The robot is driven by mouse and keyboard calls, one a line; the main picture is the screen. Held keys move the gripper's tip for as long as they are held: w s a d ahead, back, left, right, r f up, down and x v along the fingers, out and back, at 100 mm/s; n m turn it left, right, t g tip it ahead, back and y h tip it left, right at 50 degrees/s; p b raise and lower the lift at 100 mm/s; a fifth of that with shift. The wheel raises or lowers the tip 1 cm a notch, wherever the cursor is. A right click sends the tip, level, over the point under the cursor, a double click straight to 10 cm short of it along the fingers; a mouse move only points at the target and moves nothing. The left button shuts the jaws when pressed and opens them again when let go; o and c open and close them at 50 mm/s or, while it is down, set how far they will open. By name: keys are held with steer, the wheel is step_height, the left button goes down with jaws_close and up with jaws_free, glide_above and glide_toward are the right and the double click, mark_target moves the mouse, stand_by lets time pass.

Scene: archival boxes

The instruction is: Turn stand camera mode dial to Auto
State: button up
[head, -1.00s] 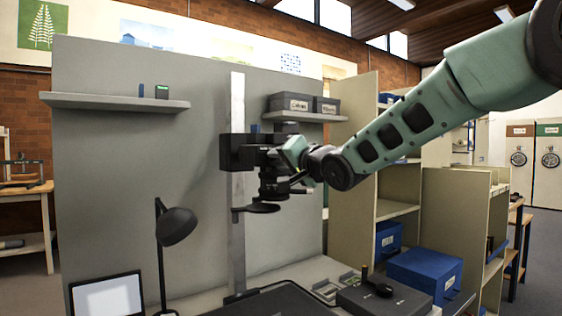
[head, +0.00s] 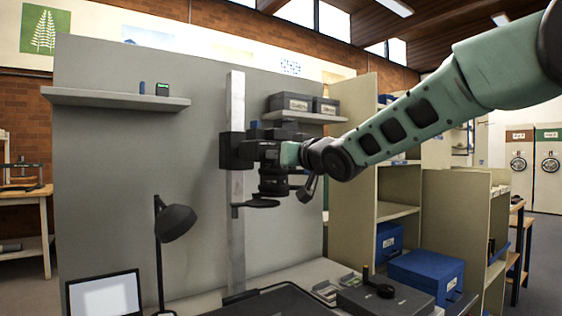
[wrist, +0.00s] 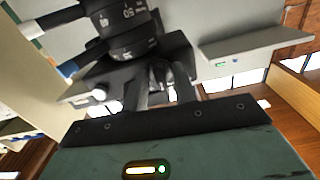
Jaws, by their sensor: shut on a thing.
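The black stand camera (head: 273,186) is mounted on a pale upright column (head: 236,215), its lens pointing down. My gripper (head: 284,153) reaches it from the right at the camera body's upper part. In the wrist view the lens barrel (wrist: 128,30) with white markings shows at the top, and the dark camera body lies beyond my fingers. My gripper (wrist: 162,90) is shut on the mode dial there. The dial is mostly hidden between the fingers, so its setting cannot be read.
A desk lamp (head: 176,222) and a laptop (head: 104,297) stand left of the column. A grey shelf (head: 115,100) is on the panel at left, another with grey boxes (head: 290,102) at right. A blue box (head: 425,276) and a dark unit (head: 385,299) sit at lower right.

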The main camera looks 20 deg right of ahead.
steer(key=n+b, duration=0.4)
steer(key=n, duration=0.6)
steer(key=shift+n, duration=0.3)
stand_by(0.4)
steer(key=o, duration=0.6)
steer(key=shift+d, duration=0.1)
steer(key=p+v, duration=1.1)
steer(key=v, duration=0.6)
steer(key=shift+s+r, duration=0.15)
